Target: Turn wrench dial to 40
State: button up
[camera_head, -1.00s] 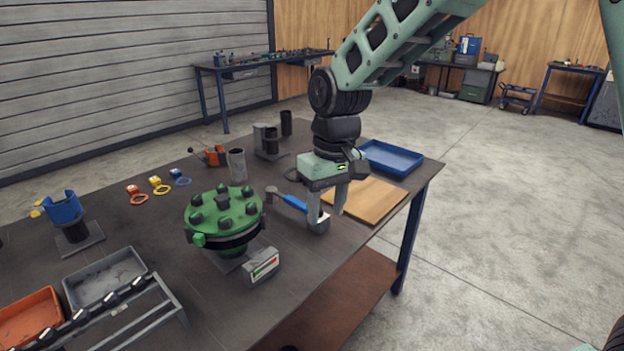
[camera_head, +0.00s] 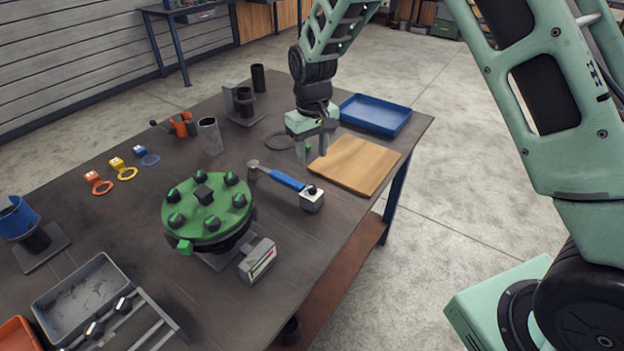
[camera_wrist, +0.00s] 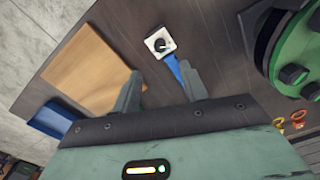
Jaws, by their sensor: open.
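The wrench (camera_head: 287,180) lies on the dark table, with a blue handle and a metal head at its left end. Its white dial box (camera_head: 312,198) with a dark knob sits at the right end of the handle; the dial setting is too small to read. My gripper (camera_head: 314,151) is open and empty, above the table behind the wrench and apart from it. In the wrist view the dial box (camera_wrist: 159,43) lies beyond my fingertips (camera_wrist: 160,80), with the blue handle partly hidden by the right finger.
A green flanged pipe (camera_head: 207,208) stands left of the wrench, with a small display box (camera_head: 257,260) in front. A wooden board (camera_head: 355,164) and a blue tray (camera_head: 376,114) lie to the right. A grey cylinder (camera_head: 210,136) stands behind.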

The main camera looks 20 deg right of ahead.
aim_at(313, 187)
notch_tip(313, 187, down, 10)
jog(key=shift+f+p, duration=0.25)
jog(key=shift+p, duration=0.75)
grip_shut()
